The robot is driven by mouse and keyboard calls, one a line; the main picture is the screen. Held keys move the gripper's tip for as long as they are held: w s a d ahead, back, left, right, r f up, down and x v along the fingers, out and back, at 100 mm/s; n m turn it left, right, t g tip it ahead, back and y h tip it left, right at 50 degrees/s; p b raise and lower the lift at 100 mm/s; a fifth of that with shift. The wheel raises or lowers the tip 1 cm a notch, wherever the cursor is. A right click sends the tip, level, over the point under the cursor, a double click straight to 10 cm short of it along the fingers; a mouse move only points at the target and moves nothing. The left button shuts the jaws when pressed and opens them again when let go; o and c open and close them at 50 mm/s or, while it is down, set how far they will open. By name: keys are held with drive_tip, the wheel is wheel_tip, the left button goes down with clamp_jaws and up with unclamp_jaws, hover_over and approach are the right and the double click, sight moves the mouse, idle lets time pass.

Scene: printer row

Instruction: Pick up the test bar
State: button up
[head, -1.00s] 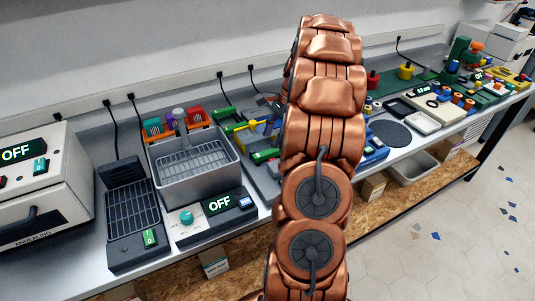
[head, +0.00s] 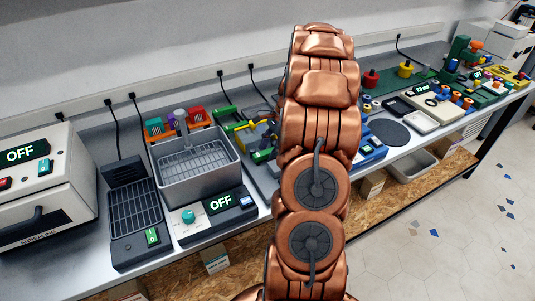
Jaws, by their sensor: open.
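I cannot pick out the test bar with certainty. A small yellow piece (head: 243,126) shows on the bench just left of my arm, among green and dark parts of a bench device (head: 262,158), but I cannot tell what it is. My copper-coloured arm rises through the middle of the head view and hides the bench behind it. My gripper is not visible; the far end of the arm is out of sight behind its own links.
On the left stand an oven (head: 42,185) reading OFF, a dark grille unit (head: 136,213) and a grey basin (head: 197,171) with a control box (head: 212,215). Right of my arm are a dark round pad (head: 390,132), a scale (head: 434,108) and crowded coloured fixtures. A lower shelf holds a grey bin (head: 412,166).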

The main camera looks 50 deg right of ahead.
drive_tip(key=shift+f, duration=0.2)
idle(0.4)
clamp_jaws()
